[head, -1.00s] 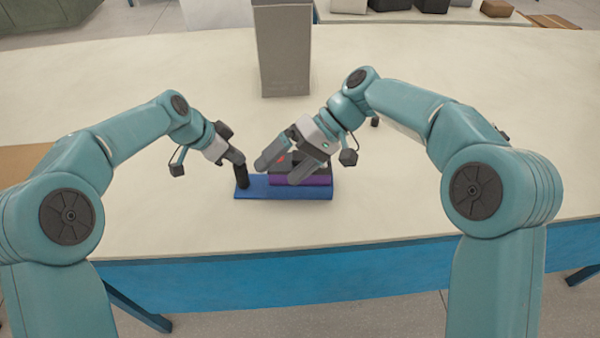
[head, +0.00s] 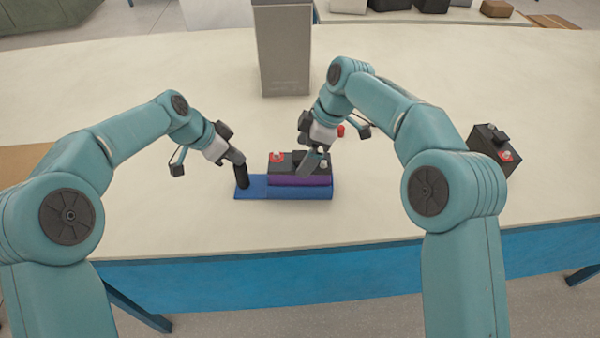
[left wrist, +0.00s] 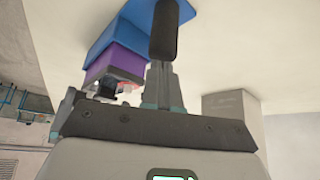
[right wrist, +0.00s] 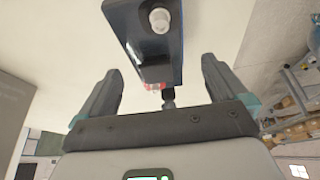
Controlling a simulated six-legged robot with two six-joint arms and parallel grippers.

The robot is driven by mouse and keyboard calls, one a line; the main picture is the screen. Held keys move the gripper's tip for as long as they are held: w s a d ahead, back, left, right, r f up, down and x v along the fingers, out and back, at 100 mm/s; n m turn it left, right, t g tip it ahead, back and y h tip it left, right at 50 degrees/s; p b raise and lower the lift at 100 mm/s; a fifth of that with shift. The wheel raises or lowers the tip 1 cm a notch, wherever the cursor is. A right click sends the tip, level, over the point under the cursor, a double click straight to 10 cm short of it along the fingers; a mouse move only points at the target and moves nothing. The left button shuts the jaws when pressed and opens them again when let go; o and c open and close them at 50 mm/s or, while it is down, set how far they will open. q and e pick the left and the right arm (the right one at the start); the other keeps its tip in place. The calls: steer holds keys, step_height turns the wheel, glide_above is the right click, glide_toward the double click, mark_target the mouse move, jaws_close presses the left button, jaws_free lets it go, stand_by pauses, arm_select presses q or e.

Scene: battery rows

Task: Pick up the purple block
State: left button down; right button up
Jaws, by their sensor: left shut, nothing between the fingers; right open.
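The purple block (head: 300,181) lies on the right part of a blue base (head: 255,192), under a black top with a red-ringed terminal and a pale terminal. In the left wrist view the purple block (left wrist: 118,62) sits against the blue base (left wrist: 132,30). My right gripper (head: 312,164) is open over the right part of the black top. In the right wrist view the dark top (right wrist: 150,45) shows beyond and between the spread fingers.
A black battery-like block (head: 490,150) stands on the table at right, beyond my right arm. A small red thing (head: 340,131) shows behind my right gripper. A tall grey box (head: 282,50) stands at the back. The table's front strip is clear.

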mark_target(282, 166)
steer(key=x, duration=0.5)
steer(key=shift+w+f, duration=0.15)
steer(key=shift+f, duration=0.05)
steer(key=c, duration=1.8)
steer(key=shift+r, duration=0.2)
jaws_close()
